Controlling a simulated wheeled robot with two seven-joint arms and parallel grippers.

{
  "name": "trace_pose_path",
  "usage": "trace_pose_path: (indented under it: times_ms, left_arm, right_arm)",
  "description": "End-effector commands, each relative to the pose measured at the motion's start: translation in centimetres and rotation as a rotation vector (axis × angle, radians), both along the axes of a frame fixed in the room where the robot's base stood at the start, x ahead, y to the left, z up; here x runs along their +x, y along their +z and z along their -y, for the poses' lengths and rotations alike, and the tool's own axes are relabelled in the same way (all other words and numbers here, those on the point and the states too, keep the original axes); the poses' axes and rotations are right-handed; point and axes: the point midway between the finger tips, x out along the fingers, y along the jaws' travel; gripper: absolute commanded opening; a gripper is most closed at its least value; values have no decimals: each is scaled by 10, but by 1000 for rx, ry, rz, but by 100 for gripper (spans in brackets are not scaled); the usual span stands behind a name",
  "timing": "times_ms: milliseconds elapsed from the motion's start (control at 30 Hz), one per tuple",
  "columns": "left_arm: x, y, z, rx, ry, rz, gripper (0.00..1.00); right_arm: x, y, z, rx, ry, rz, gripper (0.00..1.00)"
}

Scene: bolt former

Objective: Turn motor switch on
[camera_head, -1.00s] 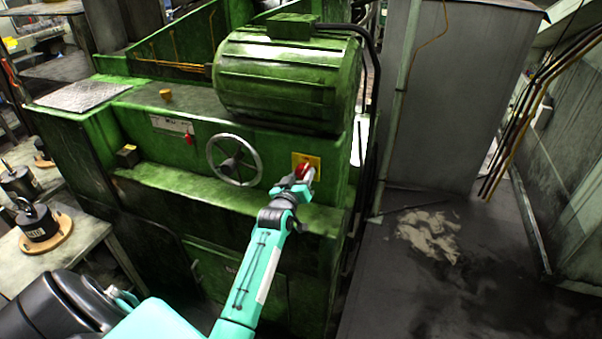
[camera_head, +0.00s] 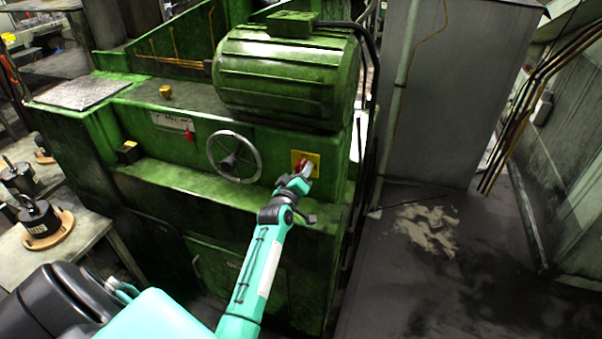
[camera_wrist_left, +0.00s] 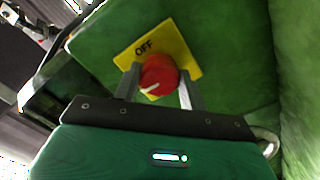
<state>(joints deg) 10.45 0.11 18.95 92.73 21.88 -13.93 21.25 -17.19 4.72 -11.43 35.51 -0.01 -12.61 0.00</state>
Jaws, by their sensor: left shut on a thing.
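The motor switch is a red rotary knob (camera_wrist_left: 158,76) on a yellow plate (camera_wrist_left: 186,48) marked OFF, fixed to the green machine. In the left wrist view the white mark on the knob points down and to the left in the picture. In the head view the yellow plate (camera_head: 314,158) shows on the machine's front, right of the handwheel, with the knob partly hidden by my gripper. My left gripper (camera_head: 304,168) is at the knob, its two fingers on either side of it and shut on it. My right gripper is not in view.
A handwheel (camera_head: 234,157) is left of the switch, and a green motor (camera_head: 288,80) is above it. A ledge (camera_head: 200,185) runs below. A table (camera_head: 75,237) with dark weights stands at left. Open floor (camera_head: 440,260) lies to the right.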

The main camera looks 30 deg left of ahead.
Motion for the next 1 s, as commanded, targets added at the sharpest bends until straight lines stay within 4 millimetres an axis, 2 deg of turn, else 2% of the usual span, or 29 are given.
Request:
trace_pose_path:
  times_ms: [200, 233, 300, 333, 600, 733, 867, 1000]
  left_arm:
    - [0, 0, 0, -4, -1, 0, 19]
    - [0, 0, 0, -4, -1, 0, 48]
    - [0, 0, 0, -3, -1, 0, 62]
    - [0, 0, 0, -3, -1, 0, 64]
    - [-1, 0, 0, -1, 0, 0, 64]
    - [-8, -1, 2, -2, -1, 0, 64]
    - [-26, -2, 6, -2, 1, 1, 64]
    - [-54, -3, 13, -3, 1, 0, 64]
  right_arm:
    - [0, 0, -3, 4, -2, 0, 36]
    - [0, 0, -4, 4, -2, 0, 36]
    - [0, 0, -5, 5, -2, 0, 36]
    - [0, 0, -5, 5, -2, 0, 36]
    - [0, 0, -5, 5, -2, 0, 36]
    - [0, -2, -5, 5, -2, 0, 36]
    - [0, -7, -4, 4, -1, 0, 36]
    - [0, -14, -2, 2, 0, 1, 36]
